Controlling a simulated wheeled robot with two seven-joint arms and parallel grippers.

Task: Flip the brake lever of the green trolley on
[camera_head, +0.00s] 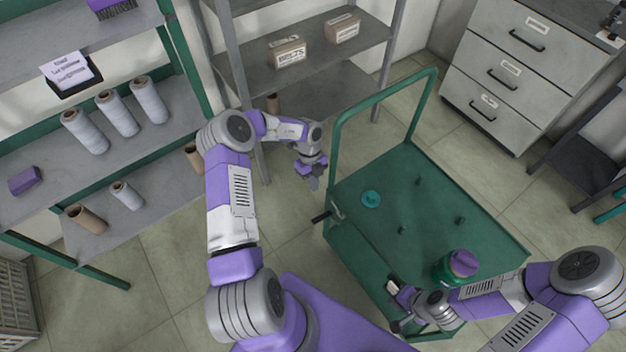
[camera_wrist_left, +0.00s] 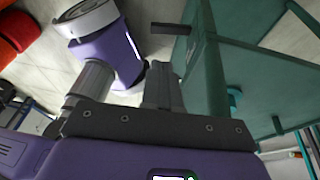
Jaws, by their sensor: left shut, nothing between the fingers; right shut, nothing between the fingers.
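The green trolley (camera_head: 390,235) stands right of centre, with its upright push handle (camera_head: 385,100) at the back. Its brake lever (camera_head: 321,217) is a short black bar sticking out from the deck's left edge. The lever also shows in the left wrist view (camera_wrist_left: 170,29) as a dark bar just beyond the fingers. My left gripper (camera_head: 314,184) is shut and empty, behind the lever and apart from it in the head view. My right gripper (camera_head: 398,293) is by the trolley's front edge, partly hidden by its own wrist; its fingers are hard to make out.
On the deck are a teal disc (camera_head: 371,199), several small pegs and a green jar with a purple lid (camera_head: 462,263) close to my right arm. A shelf of spools (camera_head: 118,112) stands left, a grey rack (camera_head: 300,75) behind, drawers (camera_head: 520,65) back right. Floor left of the trolley is clear.

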